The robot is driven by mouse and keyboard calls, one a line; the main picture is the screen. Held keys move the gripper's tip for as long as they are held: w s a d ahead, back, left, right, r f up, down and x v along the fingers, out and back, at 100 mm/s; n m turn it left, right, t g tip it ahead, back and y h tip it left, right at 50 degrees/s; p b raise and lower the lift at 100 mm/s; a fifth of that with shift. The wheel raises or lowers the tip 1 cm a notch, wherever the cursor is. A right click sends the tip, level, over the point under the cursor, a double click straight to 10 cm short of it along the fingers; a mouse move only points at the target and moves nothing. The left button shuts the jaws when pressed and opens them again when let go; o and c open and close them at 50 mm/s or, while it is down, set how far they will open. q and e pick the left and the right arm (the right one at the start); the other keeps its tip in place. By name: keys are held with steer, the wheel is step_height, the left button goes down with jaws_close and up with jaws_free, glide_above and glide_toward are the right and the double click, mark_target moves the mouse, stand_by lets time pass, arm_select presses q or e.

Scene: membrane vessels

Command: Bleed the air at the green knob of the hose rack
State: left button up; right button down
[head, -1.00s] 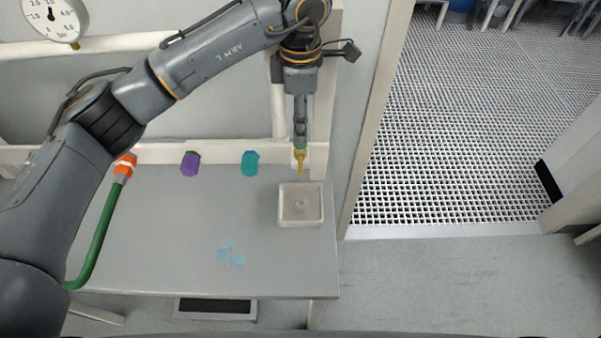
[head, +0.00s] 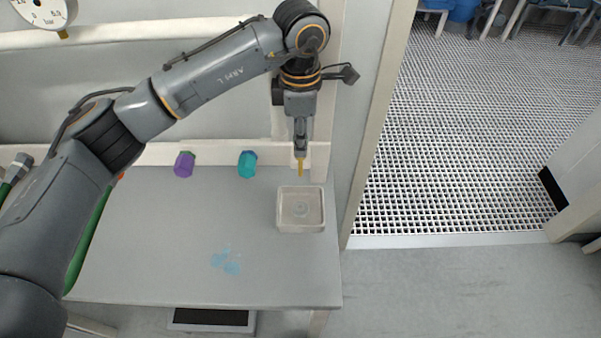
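My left gripper (head: 300,151) points down at the right end of the white lower rail of the hose rack (head: 225,154). A yellow bleed spout (head: 300,168) shows just below its fingertips. The green knob is not visible now; the gripper covers the place above the spout where green showed earlier. I cannot tell whether the fingers are closed on it. A square pale drip tray (head: 285,224) sits on the grey bench under the spout. My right gripper is not in view.
A purple cap (head: 184,164) and a teal cap (head: 247,164) sit along the rail. A gauge (head: 45,12) is at top left. Blue smears (head: 225,261) mark the otherwise clear grey bench (head: 150,235).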

arm_select(q)
jaws_close()
